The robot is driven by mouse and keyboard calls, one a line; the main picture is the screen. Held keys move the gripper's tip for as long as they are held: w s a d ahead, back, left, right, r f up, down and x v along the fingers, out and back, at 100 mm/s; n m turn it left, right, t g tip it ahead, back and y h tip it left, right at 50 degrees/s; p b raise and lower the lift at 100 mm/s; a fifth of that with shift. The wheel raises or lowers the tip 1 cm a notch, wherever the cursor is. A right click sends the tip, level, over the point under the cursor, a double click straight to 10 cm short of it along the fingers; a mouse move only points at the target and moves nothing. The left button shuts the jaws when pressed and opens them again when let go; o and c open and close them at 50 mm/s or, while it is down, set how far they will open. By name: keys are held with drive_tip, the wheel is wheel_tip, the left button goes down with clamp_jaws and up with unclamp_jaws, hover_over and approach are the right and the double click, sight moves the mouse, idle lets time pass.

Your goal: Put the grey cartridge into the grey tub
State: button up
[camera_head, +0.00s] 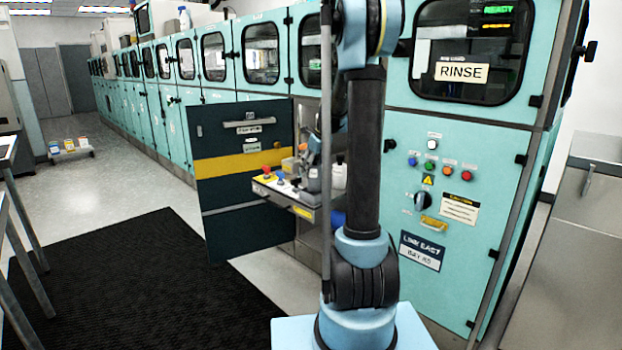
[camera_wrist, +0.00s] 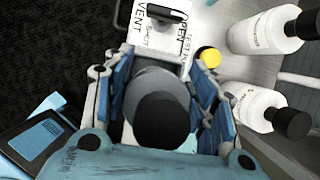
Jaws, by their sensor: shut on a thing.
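The grey cartridge (camera_wrist: 150,88), a round grey body with a black round end, sits between the blue fingers of my gripper (camera_wrist: 162,82) in the wrist view. My gripper is shut on it. The fingers press on its left and right sides, and its underside is hidden. I cannot make out the grey tub for certain in either view.
A white panel (camera_wrist: 150,50) marked VENT and OPEN has a black handle. White bottles (camera_wrist: 262,32) with black caps stand close on the right, beside a yellow knob (camera_wrist: 209,57). An open dark door (camera_head: 240,165) stands left of the shelf. The dark mat (camera_head: 110,285) is clear.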

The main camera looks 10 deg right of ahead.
sight(312, 174)
drive_tip(key=shift+f, duration=1.75)
drive_tip(key=o, duration=1.2)
drive_tip(key=shift+s, duration=0.1)
drive_tip(key=shift+o, duration=0.2)
